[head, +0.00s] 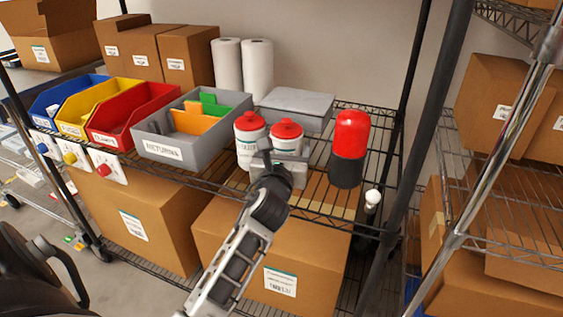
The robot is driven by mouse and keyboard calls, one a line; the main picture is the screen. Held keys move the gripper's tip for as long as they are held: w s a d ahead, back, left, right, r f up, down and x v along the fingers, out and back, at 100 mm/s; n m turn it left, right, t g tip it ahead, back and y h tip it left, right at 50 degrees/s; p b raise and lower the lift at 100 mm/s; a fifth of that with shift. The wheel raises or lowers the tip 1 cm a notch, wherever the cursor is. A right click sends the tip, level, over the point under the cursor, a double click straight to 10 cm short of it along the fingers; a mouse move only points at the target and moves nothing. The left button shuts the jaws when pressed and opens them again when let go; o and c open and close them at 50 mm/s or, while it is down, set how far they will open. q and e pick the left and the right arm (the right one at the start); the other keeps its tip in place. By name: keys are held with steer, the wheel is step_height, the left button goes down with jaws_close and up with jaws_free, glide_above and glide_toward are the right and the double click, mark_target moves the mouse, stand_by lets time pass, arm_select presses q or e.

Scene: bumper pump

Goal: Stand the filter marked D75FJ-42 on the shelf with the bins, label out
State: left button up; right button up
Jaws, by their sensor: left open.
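Two white canisters with red caps, a left one (250,143) and a right one (287,139), stand upright side by side on the wire shelf (322,204) with the bins. Dark lettering shows on their fronts, but I cannot read D75FJ-42 on either. A red-topped black cylinder (350,148) stands upright to their right, with no readable marking. My left gripper (281,160) is open, just in front of the right canister and hiding its lower part. I cannot tell whether its fingers touch or straddle the canister. My right gripper is not in view.
Blue, yellow, red and grey bins (180,151) line the shelf to the left. A grey flat box (296,105) and white rolls (257,70) stand behind. A black post (424,110) rises at right. Large cartons (140,215) fill the level below. Little bare shelf shows around the cylinder.

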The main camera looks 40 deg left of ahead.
arm_select(q)
steer(key=v, duration=1.1)
steer(key=s+d+f+n+g+h, duration=0.2)
steer(key=s+d+f+n+h, duration=0.3)
steer(key=n, duration=0.9)
steer(key=s+d+f+n+g+h, duration=0.3)
steer(key=s+d+f+n+h, duration=0.3)
steer(key=d+f+n, duration=0.5)
steer(key=s+n, duration=0.2)
steer(key=n, duration=0.2)
steer(key=shift+s+h, duration=0.3)
steer(key=shift+s, duration=0.05)
steer(key=r+p, duration=0.1)
steer(key=p, duration=0.3)
steer(key=r+p, duration=0.1)
steer(key=p, duration=0.1)
steer(key=shift+a+r+g, duration=0.25)
steer(key=shift+r+g, duration=0.05)
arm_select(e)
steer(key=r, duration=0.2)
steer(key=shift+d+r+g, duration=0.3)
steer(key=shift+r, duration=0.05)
